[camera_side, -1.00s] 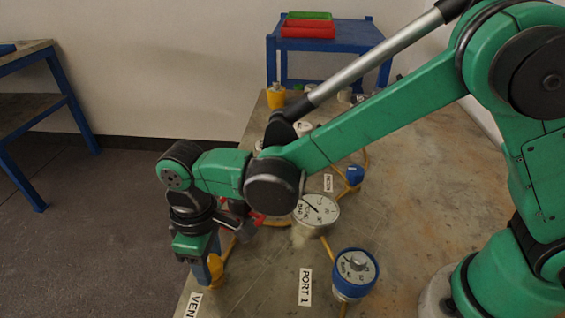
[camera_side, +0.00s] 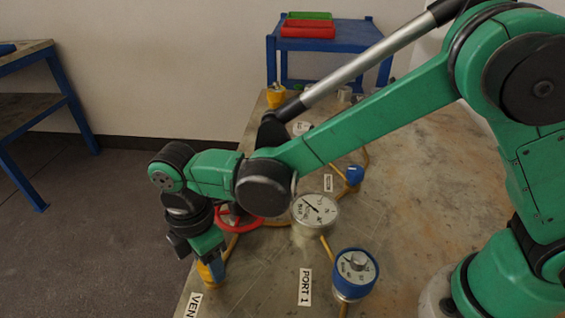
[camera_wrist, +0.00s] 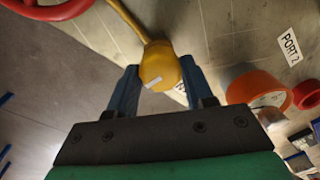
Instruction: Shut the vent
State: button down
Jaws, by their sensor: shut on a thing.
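The yellow vent knob (camera_wrist: 158,62) sits between the two blue fingers of my gripper (camera_wrist: 160,78) in the wrist view, with a finger against each side. A white mark shows on the knob, and a yellow pipe runs up from it. In the side view, my gripper (camera_side: 213,268) points down at the near left edge of the table, over the same knob (camera_side: 206,274), which is partly hidden by the gripper. A white label reading "VEN" (camera_side: 194,304), cut off at the frame's edge, lies beside it.
A red handwheel (camera_side: 240,222) stands just behind my gripper. A round white gauge (camera_side: 315,210) and a blue-rimmed dial (camera_side: 355,268) stand to the right, with a "PORT 1" label (camera_side: 305,287) between. An orange-rimmed dial (camera_wrist: 258,88) is right of my fingers in the wrist view.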

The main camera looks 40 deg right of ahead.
jog(key=shift+n, duration=1.1)
jog(key=shift+c, duration=1.7)
grip_release()
jog(key=shift+w+a+r, duration=0.1)
jog(key=shift+w+r, duration=0.05)
jog(key=shift+r, duration=2.7)
